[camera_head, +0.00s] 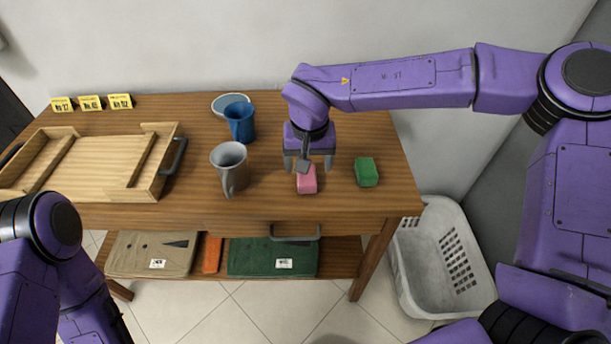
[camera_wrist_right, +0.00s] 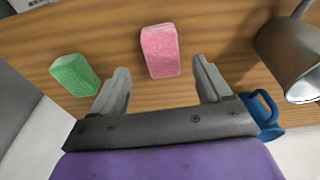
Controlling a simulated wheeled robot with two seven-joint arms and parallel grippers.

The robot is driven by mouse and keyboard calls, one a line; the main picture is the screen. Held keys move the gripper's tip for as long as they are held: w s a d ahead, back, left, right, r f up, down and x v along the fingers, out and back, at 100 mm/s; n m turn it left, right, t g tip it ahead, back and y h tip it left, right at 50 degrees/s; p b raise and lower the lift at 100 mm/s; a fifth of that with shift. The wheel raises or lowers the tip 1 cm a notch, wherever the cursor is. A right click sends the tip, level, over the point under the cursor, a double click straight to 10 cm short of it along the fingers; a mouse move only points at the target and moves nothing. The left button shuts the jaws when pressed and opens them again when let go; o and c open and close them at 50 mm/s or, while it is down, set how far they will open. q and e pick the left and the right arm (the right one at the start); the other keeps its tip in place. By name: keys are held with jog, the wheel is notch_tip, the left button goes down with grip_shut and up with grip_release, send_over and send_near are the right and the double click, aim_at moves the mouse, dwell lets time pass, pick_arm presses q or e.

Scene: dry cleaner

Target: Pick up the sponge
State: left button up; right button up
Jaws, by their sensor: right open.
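A pink sponge (camera_head: 306,181) lies on the wooden table, right of the grey mug. A green sponge (camera_head: 367,172) lies to its right. My right gripper (camera_head: 309,165) is over the pink sponge, fingers pointing down. In the right wrist view the right gripper (camera_wrist_right: 162,82) is open and empty. There the pink sponge (camera_wrist_right: 160,50) sits just beyond the fingertips, between their lines, and the green sponge (camera_wrist_right: 75,74) is outside the left finger. I cannot tell the gripper's exact height. My left arm shows at the lower left, but its gripper is not in view.
A wooden tray (camera_head: 95,189) fills the table's left side. A white basket (camera_head: 412,262) stands on the floor at right. Folded cloths lie on the lower shelf.

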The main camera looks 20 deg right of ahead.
aim_at(305, 185)
jog(key=f, duration=0.3)
jog(key=w+f, duration=0.1)
jog(key=f, duration=0.1)
jog(key=c, duration=1)
jog(key=shift+r, duration=0.3)
notch_tip(305, 185, up, 3)
jog(key=shift+f, duration=0.1)
jog(key=s+r, duration=0.1)
jog(key=s+a+r, duration=0.1)
jog(key=s+r, duration=0.1)
jog(key=r, duration=0.1)
jog(key=shift+s+a, duration=0.15)
jog(key=shift+a, duration=0.15)
jog(key=s+a+r, duration=0.1)
jog(key=s+r, duration=0.1)
jog(key=s, duration=0.1)
jog(key=s+a+r, duration=0.1)
jog(key=s+a, duration=0.1)
jog(key=s, duration=0.1)
jog(key=s+a+r+b, duration=0.1)
jog(key=s+r, duration=0.1)
jog(key=s, duration=0.1)
jog(key=shift+s+a+r, duration=0.2)
jog(key=shift+s+r, duration=0.1)
